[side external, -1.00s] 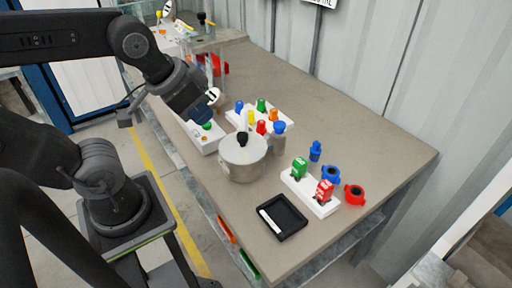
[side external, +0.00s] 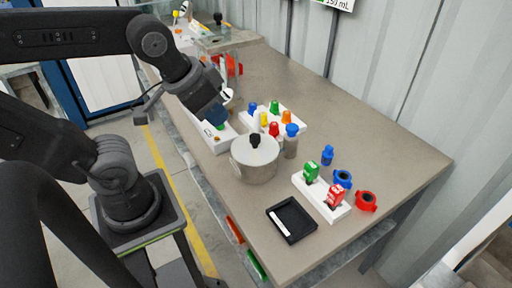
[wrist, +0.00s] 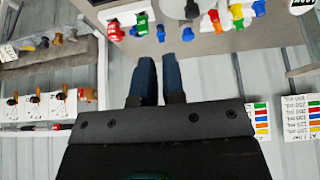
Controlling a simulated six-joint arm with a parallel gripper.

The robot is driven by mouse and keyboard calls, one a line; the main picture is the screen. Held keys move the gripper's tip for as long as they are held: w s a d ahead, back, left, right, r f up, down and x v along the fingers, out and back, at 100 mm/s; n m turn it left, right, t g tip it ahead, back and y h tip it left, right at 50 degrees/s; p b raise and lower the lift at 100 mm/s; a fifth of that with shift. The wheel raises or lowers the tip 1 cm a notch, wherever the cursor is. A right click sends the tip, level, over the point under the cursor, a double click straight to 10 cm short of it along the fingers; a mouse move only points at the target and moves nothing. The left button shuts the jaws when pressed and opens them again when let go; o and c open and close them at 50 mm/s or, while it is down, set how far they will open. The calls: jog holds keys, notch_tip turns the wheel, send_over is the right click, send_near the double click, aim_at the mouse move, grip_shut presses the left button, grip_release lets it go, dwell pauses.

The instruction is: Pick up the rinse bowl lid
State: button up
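The rinse bowl (side external: 255,170) looks like a round, light grey metal pot standing on the table. Its lid (side external: 266,148) is on top, with a black knob (side external: 256,140) in the middle. My gripper (side external: 219,118) hangs behind and left of the bowl, above the long white block, apart from the lid. In the wrist view its two dark blue fingers (wrist: 160,80) are parallel with a narrow gap and nothing between them. A grey round shape cut off at the top edge of the wrist view may be the bowl.
A white rack (side external: 272,118) with several coloured pieces stands behind the bowl. A bottle with a blue cap (side external: 291,140) is close at its right. A white block (side external: 322,197) with green and red parts and a black tray (side external: 291,220) are in front. The table's right rear is clear.

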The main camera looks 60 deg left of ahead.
jog(key=o, duration=0.9)
jog(key=shift+o, duration=0.2)
jog(key=n+g+y, duration=0.2)
jog(key=n+y, duration=0.1)
jog(key=n, duration=0.6)
send_near(255, 136)
jog(key=x, duration=1)
jog(key=shift+f, duration=0.3)
